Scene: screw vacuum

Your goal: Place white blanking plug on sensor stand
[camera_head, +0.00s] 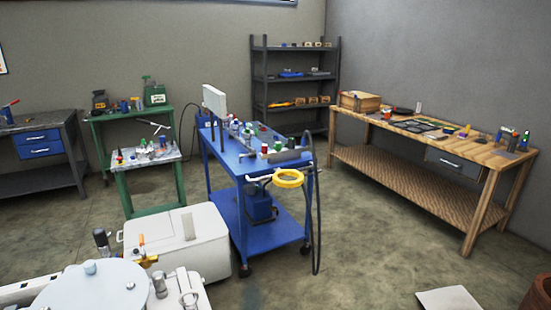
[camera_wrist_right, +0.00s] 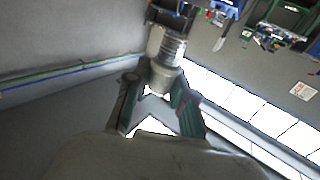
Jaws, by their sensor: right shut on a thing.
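My right gripper (camera_wrist_right: 162,88) shows in the right wrist view, with its two green-grey fingers shut on a pale ribbed cylinder (camera_wrist_right: 168,48). The cylinder has a dark part at its far end. I cannot tell whether it is the white blanking plug. Neither of my grippers shows in the head view. I cannot pick out the sensor stand for certain in either view.
A blue cart (camera_head: 267,205) carries small parts, a white panel (camera_head: 215,101) and a yellow hose coil (camera_head: 288,178). A white box (camera_head: 205,245) stands before it, near a round white lid (camera_head: 92,290). A wooden workbench (camera_head: 400,180) stands right; floor between is clear.

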